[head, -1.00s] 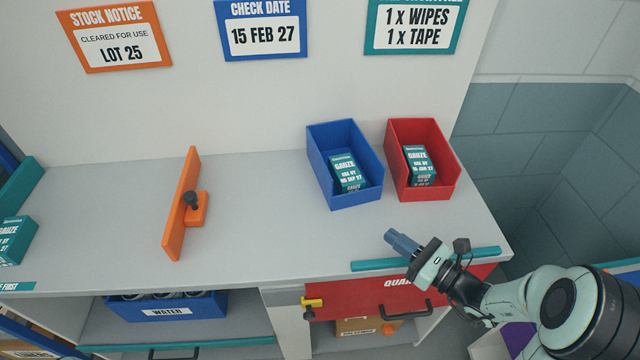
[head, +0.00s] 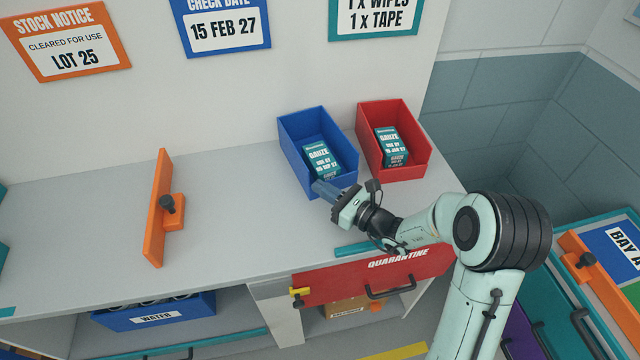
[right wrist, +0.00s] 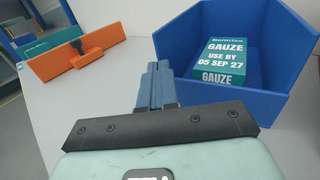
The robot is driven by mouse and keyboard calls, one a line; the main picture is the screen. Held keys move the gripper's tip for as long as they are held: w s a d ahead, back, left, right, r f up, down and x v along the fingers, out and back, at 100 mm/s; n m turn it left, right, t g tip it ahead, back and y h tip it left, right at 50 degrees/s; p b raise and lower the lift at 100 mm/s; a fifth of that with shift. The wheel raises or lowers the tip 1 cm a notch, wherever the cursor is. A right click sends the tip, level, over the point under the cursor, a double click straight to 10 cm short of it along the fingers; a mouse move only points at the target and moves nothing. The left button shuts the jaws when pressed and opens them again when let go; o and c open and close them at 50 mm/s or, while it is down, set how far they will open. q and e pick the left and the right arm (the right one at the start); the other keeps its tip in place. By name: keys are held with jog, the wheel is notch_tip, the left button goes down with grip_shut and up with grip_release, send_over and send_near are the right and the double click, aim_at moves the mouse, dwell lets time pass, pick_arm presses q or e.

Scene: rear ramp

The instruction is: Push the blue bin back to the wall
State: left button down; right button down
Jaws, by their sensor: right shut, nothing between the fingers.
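The blue bin (head: 292,158) stands on the grey counter near the back wall, with a gauze box (head: 322,158) inside. In the right wrist view the blue bin (right wrist: 275,100) fills the upper right, its low front edge close to my fingers. My right gripper (head: 322,190) is shut and empty, its fingertips at the bin's front in the head view. In the right wrist view the right gripper's fingers (right wrist: 158,84) point toward the bin's front left; I cannot tell whether they touch it. The back wall (head: 230,100) rises behind the bin. My left gripper is not in view.
A red bin (head: 422,160) with a gauze box (head: 390,148) stands just right of the blue bin. An orange divider (head: 157,210) with a knob stands to the left. A red quarantine drawer (head: 340,283) is below the counter front. The counter between divider and blue bin is clear.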

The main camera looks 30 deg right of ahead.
jog(key=shift+w+a, duration=0.25)
jog(key=shift+w, duration=0.35)
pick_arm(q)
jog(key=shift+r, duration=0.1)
pick_arm(e)
jog(key=shift+x, duration=1.2)
pick_arm(q)
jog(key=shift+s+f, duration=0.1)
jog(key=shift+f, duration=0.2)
jog(key=shift+b, duration=0.3)
pick_arm(e)
jog(key=shift+s+d+f, duration=0.1)
jog(key=shift+d, duration=0.05)
